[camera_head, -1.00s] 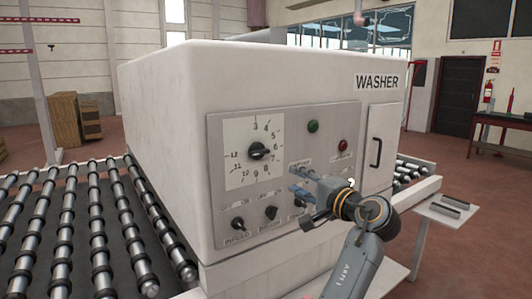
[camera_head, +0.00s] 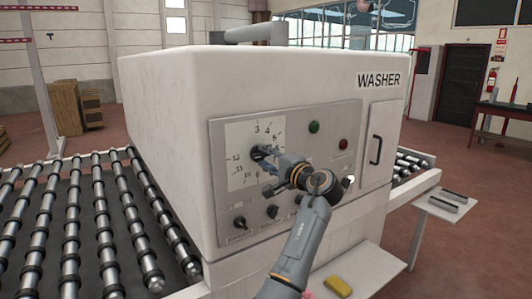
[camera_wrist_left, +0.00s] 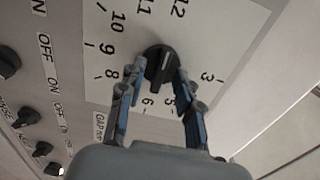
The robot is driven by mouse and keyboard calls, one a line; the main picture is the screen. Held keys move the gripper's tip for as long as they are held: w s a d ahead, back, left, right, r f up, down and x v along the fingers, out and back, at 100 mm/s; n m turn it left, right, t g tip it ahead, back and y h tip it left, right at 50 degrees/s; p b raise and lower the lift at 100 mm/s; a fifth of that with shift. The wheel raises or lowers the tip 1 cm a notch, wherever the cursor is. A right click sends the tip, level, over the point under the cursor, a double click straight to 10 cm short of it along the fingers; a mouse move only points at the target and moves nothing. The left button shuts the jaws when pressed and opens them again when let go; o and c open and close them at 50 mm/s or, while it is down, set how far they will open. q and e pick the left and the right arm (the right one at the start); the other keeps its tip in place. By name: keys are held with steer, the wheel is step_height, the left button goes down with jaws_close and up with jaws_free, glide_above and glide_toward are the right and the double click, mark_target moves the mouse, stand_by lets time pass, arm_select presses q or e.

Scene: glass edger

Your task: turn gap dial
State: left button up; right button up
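The gap dial is a black knob (camera_head: 257,153) on a white numbered plate (camera_head: 240,172) on the washer's front panel. In the left wrist view the knob (camera_wrist_left: 160,65) sits in the middle, with a "GAP" label at the lower left of the plate. My left gripper (camera_head: 264,154) is at the dial in the head view. In the wrist view the left gripper's fingers (camera_wrist_left: 158,75) are apart, one on each side of the knob. Firm contact with the knob cannot be made out. My right gripper is in neither view.
The panel also has a green button (camera_head: 314,127), a red button (camera_head: 343,144) and several small black switches (camera_head: 240,222) below the dial. Roller conveyors (camera_head: 75,220) flank the washer (camera_head: 165,130). A yellow block (camera_head: 337,287) lies on a shelf below.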

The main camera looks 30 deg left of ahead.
arm_select(q)
steer(key=shift+a, duration=0.2)
jaws_close()
steer(key=shift+f, duration=0.1)
